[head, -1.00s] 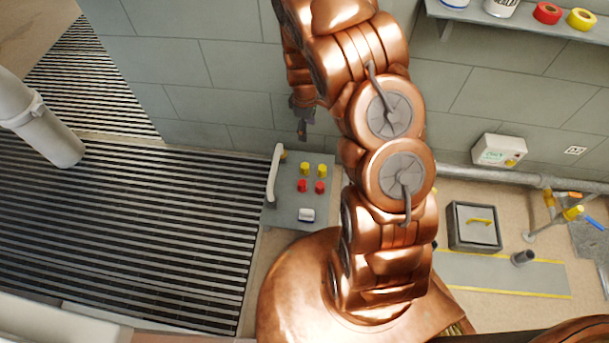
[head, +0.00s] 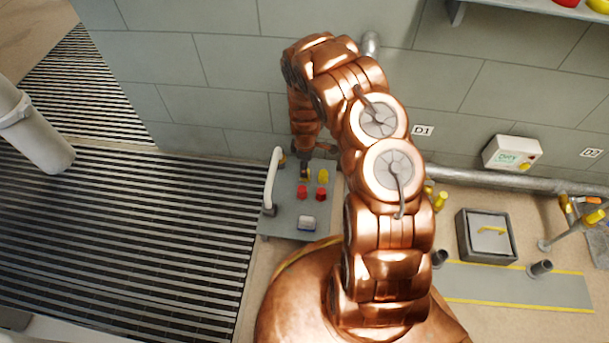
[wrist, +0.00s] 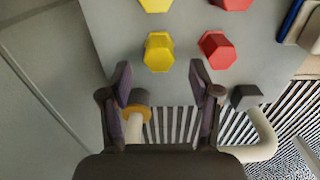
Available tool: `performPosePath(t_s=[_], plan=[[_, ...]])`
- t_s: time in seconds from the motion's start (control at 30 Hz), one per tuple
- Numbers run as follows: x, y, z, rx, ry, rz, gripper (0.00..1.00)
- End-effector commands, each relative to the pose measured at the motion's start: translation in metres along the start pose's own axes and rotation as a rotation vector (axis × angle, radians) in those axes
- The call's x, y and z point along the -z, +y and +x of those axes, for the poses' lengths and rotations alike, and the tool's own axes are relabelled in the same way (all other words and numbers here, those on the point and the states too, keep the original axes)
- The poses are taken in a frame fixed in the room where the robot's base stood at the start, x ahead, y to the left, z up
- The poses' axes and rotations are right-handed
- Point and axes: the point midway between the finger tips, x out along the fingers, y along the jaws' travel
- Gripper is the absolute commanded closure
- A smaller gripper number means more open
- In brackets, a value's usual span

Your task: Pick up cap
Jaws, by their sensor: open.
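Two yellow caps (head: 323,177) and two red caps (head: 321,193) stand in two rows on a grey tray-like plate (head: 286,221). In the wrist view one six-sided yellow cap (wrist: 158,52) is just beyond my fingertips, in line with the gap between them. A red cap (wrist: 217,50) is to its right, beyond the right finger. Another yellow cap and another red cap are cut off at the top edge. My gripper (wrist: 162,85) is open and empty. In the head view my gripper (head: 305,163) points down by the left yellow cap, partly covering it.
A white curved handle (head: 273,180) rises at the plate's left edge. A white-and-blue item (head: 306,223) lies near the plate's front. The grey block wall (head: 231,66) stands behind. A dark floor grating (head: 120,230) is to the left.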

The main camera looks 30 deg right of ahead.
Motion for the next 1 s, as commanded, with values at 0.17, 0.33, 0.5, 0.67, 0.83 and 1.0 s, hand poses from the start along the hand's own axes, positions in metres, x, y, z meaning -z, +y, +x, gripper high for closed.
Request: performPosePath(t_s=[0.17,0.33,0.5,0.67,0.83,1.0], plan=[[0.001,0.002,0.022,0.000,0.000,-0.001,0.38],[0.002,0.002,0.045,0.001,0.000,0.000,0.38],[0.002,0.002,0.049,0.001,0.000,0.001,0.38],[0.002,0.002,0.048,0.001,0.000,0.001,0.40],[0.002,0.002,0.048,0.001,0.000,0.000,0.57],[0.002,0.002,0.048,0.001,0.000,0.000,0.75]])
